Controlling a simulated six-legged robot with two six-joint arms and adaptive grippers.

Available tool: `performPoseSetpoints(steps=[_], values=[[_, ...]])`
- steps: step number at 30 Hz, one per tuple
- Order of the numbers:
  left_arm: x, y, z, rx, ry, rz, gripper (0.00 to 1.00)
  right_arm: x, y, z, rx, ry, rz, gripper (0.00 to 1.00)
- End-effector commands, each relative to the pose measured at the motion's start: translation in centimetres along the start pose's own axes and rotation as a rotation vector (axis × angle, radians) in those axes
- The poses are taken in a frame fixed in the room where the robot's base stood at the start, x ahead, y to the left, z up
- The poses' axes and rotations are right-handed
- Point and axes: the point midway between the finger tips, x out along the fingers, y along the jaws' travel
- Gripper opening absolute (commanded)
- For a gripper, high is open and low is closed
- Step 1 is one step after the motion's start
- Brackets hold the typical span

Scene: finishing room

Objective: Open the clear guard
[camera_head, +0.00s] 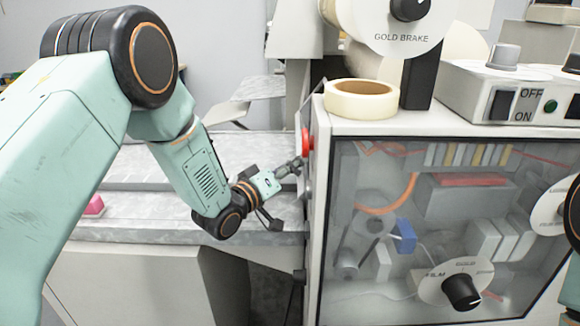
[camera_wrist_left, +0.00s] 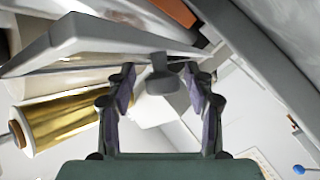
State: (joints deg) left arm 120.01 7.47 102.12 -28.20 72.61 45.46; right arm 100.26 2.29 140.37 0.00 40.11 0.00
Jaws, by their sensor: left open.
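In the left wrist view a pale frame (camera_wrist_left: 75,38) with a see-through strip below it crosses the upper left; it looks like the clear guard's edge. A dark grey handle (camera_wrist_left: 163,82) hangs from it, between the fingers of my left gripper (camera_wrist_left: 160,88). The fingers stand apart, with a visible gap on both sides of the handle. In the head view my left gripper (camera_head: 283,180) is beside the cabinet's left side, below a red button (camera_head: 305,142). The guard cannot be made out clearly there. My right gripper is out of view.
The cabinet (camera_head: 318,240) has a glazed front with dials and parts behind it. A tape roll (camera_head: 360,97) and a switch box (camera_head: 455,88) sit on top. A gold foil roll (camera_wrist_left: 62,118) lies left of my left fingers. A pink block (camera_head: 94,206) rests on the grey bench (camera_head: 150,225).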

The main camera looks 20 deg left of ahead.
Motion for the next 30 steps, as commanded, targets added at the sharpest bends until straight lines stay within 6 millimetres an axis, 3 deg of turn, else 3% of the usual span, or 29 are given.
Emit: performPoseSetpoints(steps=[6, 24, 30], values=[[0.23, -0.02, -0.01, 0.0, 0.0, -0.001, 0.52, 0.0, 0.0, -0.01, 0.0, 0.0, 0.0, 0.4], [0.2, -0.02, -0.03, 0.0, 0.001, 0.0, 0.01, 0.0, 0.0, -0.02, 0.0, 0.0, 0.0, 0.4], [0.18, -0.05, -0.05, 0.0, 0.001, -0.001, 0.0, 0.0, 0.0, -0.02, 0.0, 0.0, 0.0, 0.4]])
